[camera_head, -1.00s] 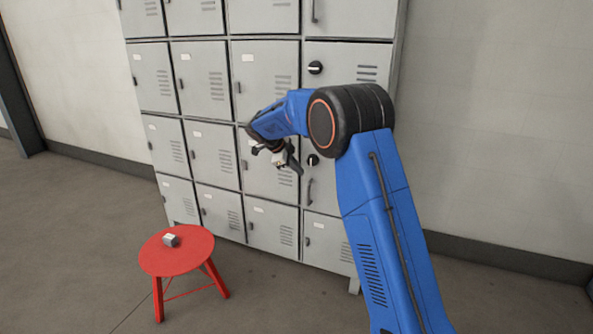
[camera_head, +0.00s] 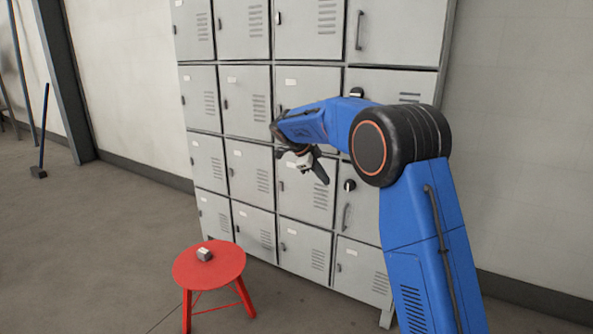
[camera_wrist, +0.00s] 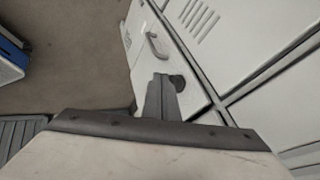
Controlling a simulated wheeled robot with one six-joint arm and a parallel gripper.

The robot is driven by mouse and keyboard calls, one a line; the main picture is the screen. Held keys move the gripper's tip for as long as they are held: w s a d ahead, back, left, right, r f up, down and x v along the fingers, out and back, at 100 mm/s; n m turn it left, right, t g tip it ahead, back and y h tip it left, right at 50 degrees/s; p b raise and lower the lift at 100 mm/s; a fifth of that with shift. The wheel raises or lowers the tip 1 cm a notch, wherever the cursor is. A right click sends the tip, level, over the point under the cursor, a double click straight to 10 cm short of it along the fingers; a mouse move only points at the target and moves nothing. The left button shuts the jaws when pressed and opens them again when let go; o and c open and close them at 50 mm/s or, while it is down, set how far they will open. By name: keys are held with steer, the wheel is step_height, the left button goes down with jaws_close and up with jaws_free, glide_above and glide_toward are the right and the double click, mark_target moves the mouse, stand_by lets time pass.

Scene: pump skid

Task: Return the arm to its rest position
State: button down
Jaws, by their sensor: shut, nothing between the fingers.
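My blue arm (camera_head: 436,250) rises at the right of the head view and bends at a large black joint toward the lockers. My gripper (camera_head: 318,167) hangs at its end in front of the grey locker doors and looks apart from them. In the wrist view my gripper (camera_wrist: 162,98) shows as dark fingers close together, with nothing between them. A locker door with a curved handle (camera_wrist: 157,46) and a dark round knob (camera_wrist: 178,83) lies beyond the fingers there.
The grey locker bank (camera_head: 245,103) fills the middle. A red stool (camera_head: 210,268) stands on the floor before it, with a small grey block (camera_head: 204,254) on top. A broom-like tool (camera_head: 42,140) stands at far left.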

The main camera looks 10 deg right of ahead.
steer(key=s+d+r+n+y, duration=0.1)
steer(key=s+d+r+n, duration=0.2)
steer(key=s, duration=0.7)
steer(key=s+d+r+n+y, duration=0.1)
steer(key=s+d+n+y, duration=0.2)
steer(key=s, duration=0.7)
steer(key=s+d+r+n, duration=0.3)
steer(key=s+n, duration=0.2)
steer(key=s, duration=0.5)
steer(key=s+f+n+y, duration=0.1)
steer(key=s+f+n, duration=0.2)
steer(key=s, duration=0.6)
steer(key=s+f+n+t+y, duration=0.1)
steer(key=s+f+n, duration=0.3)
steer(key=s, duration=0.5)
steer(key=s+f+n+t, duration=0.1)
steer(key=s+f+n, duration=0.3)
steer(key=s, duration=0.5)
steer(key=shift+s+f+y, duration=0.15)
steer(key=shift+s+y, duration=0.05)
steer(key=shift+y, duration=0.2)
steer(key=shift+a, duration=0.1)
